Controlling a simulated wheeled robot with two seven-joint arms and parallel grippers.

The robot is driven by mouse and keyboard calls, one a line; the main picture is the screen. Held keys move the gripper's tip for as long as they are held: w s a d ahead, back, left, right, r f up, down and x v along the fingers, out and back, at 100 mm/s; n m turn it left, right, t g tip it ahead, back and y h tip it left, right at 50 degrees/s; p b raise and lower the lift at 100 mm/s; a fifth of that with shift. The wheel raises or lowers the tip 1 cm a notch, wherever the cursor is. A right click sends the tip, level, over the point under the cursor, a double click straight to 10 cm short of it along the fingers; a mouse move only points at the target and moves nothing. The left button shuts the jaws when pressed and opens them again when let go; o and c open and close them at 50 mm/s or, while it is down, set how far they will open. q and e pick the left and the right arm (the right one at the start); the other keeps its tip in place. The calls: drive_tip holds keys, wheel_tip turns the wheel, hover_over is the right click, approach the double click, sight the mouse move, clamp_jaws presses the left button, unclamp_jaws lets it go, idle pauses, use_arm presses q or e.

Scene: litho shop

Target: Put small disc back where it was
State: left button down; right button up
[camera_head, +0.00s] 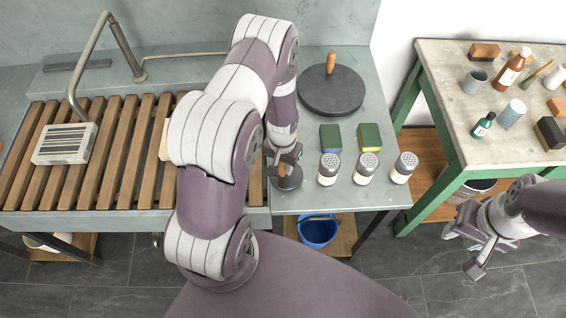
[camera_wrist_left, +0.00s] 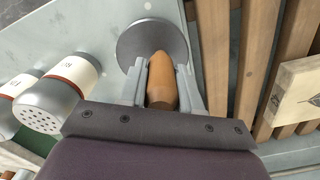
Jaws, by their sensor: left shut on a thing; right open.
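The small disc (camera_head: 290,181) is dark grey with a wooden handle. It is at the front left of the grey counter, beside the slatted rack. My left gripper (camera_head: 283,163) is above it, shut on its handle. In the left wrist view the left gripper (camera_wrist_left: 168,88) has a finger on each side of the wooden handle, and the round disc (camera_wrist_left: 152,40) shows beyond. I cannot tell whether the disc touches the counter. My right gripper (camera_head: 478,240) is open and empty, low at the right, in front of the green-legged table.
A large disc (camera_head: 331,91) with a wooden handle lies at the back of the counter (camera_head: 300,205). Two sponges (camera_head: 331,138) and three shakers (camera_head: 329,169) stand right of my left gripper. The slatted rack (camera_head: 104,180) holds a light block (camera_head: 64,144). A blue bucket (camera_head: 318,231) is below.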

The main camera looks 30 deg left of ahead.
use_arm(q)
drive_tip(key=shift+w+f, duration=0.2)
drive_tip(key=shift+f, duration=0.35)
drive_tip(key=shift+a, duration=0.1)
drive_tip(key=shift+s, duration=0.1)
drive_tip(key=c, duration=0.8)
unclamp_jaws()
drive_tip(key=shift+f, duration=0.15)
